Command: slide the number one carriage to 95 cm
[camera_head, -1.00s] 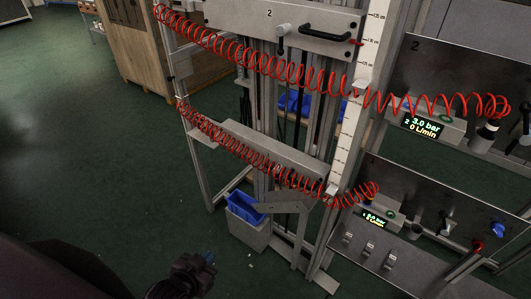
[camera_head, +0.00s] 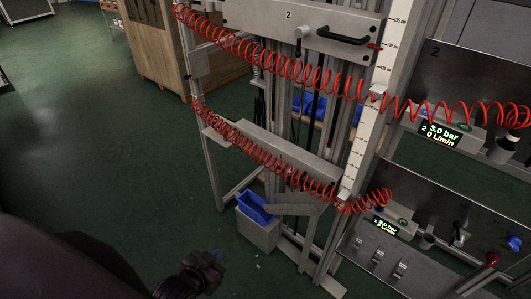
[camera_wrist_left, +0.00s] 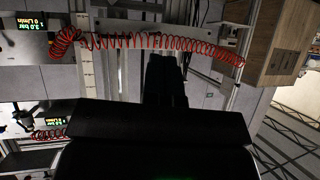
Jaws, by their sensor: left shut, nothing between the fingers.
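A lower grey crosspiece (camera_head: 290,157) hangs on the upright frame behind a red coiled hose; I see no number on it, so I cannot be sure it is the number one carriage. The upper carriage (camera_head: 340,30), marked 2, has a clamp lever and a black handle. A white centimetre scale (camera_head: 365,137) runs down the right upright; its lower marks are too small to read. My left gripper (camera_head: 216,258) is low, in front of the frame and apart from it. Its shut, empty fingers show in the left wrist view (camera_wrist_left: 166,62). My right gripper is not in view.
Two red coiled hoses (camera_head: 300,72) stretch across the frame to valve panels (camera_head: 455,120) at the right. A grey bin with a blue insert (camera_head: 258,230) stands at the frame's foot. A wooden cabinet (camera_head: 165,50) is at the back left. Green floor at left is clear.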

